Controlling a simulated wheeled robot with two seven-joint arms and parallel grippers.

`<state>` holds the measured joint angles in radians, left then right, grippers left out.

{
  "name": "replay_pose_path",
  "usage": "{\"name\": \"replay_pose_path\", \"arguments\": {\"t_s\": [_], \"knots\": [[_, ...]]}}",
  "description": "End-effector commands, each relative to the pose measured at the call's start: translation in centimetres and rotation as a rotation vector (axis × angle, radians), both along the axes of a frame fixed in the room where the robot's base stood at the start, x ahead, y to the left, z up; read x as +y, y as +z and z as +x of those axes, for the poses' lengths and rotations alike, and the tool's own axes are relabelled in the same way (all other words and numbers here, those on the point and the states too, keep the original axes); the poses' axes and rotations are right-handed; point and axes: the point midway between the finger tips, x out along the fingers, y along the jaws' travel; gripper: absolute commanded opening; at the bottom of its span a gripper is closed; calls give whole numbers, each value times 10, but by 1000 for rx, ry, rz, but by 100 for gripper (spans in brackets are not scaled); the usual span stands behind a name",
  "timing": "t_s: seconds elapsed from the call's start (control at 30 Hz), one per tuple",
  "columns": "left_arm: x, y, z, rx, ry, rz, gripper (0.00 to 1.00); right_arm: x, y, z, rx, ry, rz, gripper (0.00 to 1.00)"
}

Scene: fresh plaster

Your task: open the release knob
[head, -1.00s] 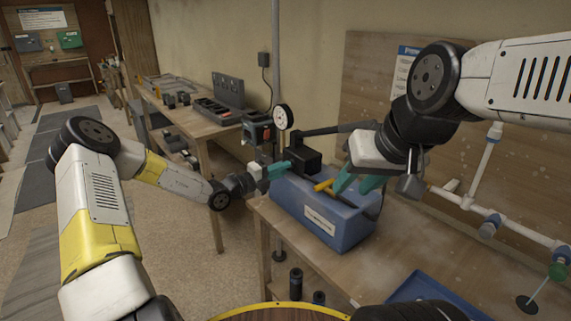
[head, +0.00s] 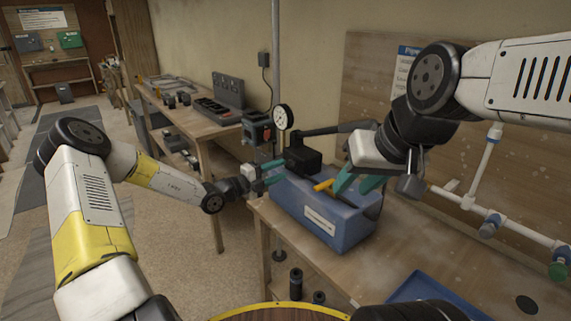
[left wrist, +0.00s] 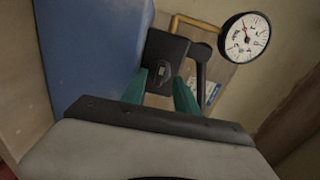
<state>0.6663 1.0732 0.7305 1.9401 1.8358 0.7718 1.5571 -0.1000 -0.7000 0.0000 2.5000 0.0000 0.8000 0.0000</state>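A blue box-shaped unit (head: 335,225) stands on the bench with a black block (head: 303,160) at its far left end. In the left wrist view the black block (left wrist: 165,52) carries a small round dark knob (left wrist: 159,69). My left gripper (head: 278,172) is beside that block. Its teal fingers (left wrist: 160,76) are apart, with the knob between and just beyond the tips; contact cannot be told. My right gripper (head: 357,182) is over the box's right part, its teal fingers apart near a yellow piece (head: 323,185); nothing is clearly held.
A round white gauge (head: 282,117) stands behind the block, beside a black lever (head: 335,130). A blue tray (head: 425,288) lies at the bench's front. White piping (head: 487,155) is at right. A second bench (head: 190,118) stands at left, with open floor before it.

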Motion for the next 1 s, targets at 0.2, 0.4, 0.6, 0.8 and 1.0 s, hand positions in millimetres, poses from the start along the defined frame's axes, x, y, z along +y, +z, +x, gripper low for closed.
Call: {"name": "replay_pose_path", "arguments": {"t_s": [0.2,0.4,0.6,0.8,1.0], "knots": [[22,0,-16,0,1,1,36,0,0,0,0,0,0,36],[42,0,-30,0,1,2,36,0,0,0,0,0,0,36],[62,0,-44,0,2,2,36,0,0,0,0,0,0,36],[78,0,-56,0,1,2,36,0,0,0,0,0,0,36],[81,0,-60,-1,-1,1,36,0,0,0,0,0,0,36]]}}
